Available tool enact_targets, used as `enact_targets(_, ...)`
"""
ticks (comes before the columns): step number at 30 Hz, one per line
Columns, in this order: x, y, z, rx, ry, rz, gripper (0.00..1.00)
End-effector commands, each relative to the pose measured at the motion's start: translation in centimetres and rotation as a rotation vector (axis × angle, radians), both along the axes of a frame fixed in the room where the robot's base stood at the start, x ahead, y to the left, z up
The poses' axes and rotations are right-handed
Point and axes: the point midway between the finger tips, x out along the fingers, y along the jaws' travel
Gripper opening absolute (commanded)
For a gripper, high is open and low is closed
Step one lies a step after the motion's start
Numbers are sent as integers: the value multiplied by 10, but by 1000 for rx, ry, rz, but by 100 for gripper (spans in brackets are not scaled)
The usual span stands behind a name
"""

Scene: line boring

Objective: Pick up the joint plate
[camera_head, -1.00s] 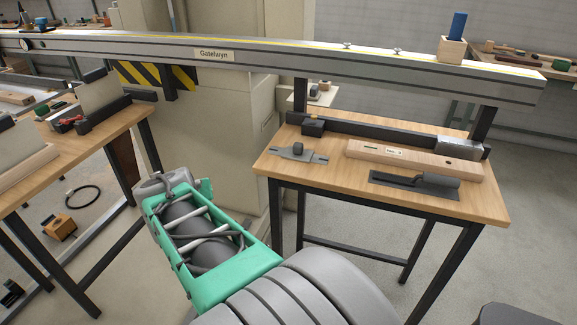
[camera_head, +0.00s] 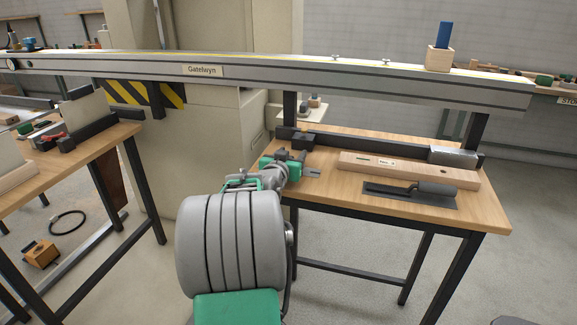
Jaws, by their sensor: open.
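A flat grey plate with a slotted end and a knob, which looks like the joint plate (camera_head: 312,173), lies on the left part of the right-hand wooden bench (camera_head: 480,208). My arm reaches over from the left, and my wrist and gripper (camera_head: 291,156) cover most of the plate. Only its right end shows clearly. My gripper is open, at the plate's middle where the knob sits. Whether the fingers are around the knob or just above it, I cannot tell.
A pale wooden level (camera_head: 409,169) and a dark flat tool with a handle (camera_head: 410,193) lie right of the plate. A dark bar (camera_head: 375,147) runs along the back. A long grey beam (camera_head: 300,76) spans above the bench.

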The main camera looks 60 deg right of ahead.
Motion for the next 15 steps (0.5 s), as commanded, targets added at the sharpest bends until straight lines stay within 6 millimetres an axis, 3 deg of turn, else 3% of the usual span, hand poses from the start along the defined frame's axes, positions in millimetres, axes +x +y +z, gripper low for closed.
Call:
enact_targets(3,0,0,0,0,0,0,53)
enact_targets(15,0,1,0,1,0,1,20)
